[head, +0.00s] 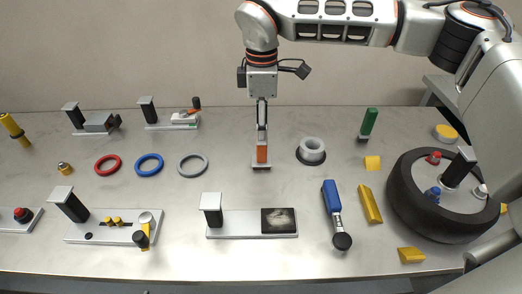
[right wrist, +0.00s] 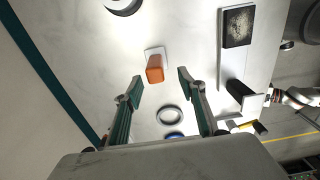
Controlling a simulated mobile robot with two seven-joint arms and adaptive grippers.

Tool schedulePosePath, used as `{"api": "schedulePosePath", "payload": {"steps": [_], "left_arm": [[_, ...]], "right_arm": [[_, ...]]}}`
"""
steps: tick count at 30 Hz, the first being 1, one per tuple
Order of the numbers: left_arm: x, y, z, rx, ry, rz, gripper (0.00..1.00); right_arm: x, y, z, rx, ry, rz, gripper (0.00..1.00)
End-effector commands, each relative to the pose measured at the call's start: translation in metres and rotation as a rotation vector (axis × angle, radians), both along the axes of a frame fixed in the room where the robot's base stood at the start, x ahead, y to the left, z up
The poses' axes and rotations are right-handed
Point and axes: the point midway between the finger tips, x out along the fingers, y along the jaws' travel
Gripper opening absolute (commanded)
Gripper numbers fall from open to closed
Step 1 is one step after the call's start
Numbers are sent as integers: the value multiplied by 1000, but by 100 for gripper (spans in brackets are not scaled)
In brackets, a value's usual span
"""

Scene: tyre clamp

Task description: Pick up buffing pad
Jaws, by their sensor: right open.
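An orange block (head: 262,154) stands on a small base on the table. It may be the buffing pad, but I cannot tell for sure. My right gripper (head: 262,128) is directly above it, pointing down. In the right wrist view the orange block (right wrist: 155,70) on its pale base shows just beyond my right gripper (right wrist: 160,82). The two fingers are spread wide with nothing held between them. A dark, worn-looking square pad (head: 279,220) lies on a pale plate and also shows in the right wrist view (right wrist: 238,27). My left gripper is not in view.
A grey ring (head: 193,165) lies to the left of the orange block, and a pale round collar (head: 311,150) to its right. A post (head: 211,211) rises from the plate in front. A blue-handled tool (head: 333,203) and a tyre (head: 407,210) are farther right.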

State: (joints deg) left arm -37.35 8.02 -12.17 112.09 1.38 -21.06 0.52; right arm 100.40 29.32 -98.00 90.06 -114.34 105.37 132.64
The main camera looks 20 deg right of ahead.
Motion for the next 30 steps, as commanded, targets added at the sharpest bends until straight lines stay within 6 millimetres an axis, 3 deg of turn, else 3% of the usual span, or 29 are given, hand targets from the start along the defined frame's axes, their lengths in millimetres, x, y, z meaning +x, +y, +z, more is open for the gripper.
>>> {"api": "schedulePosePath", "payload": {"steps": [9, 19, 24, 30], "left_arm": [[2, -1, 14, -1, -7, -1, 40], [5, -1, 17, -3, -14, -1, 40], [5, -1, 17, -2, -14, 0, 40], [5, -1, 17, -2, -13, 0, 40]], "right_arm": [[6, -3, -41, -1, 1, 0, 40], [6, -3, -49, -1, 1, -1, 40], [6, -3, -49, -1, 0, 0, 0], [6, -3, -49, 0, 0, 0, 0]]}}
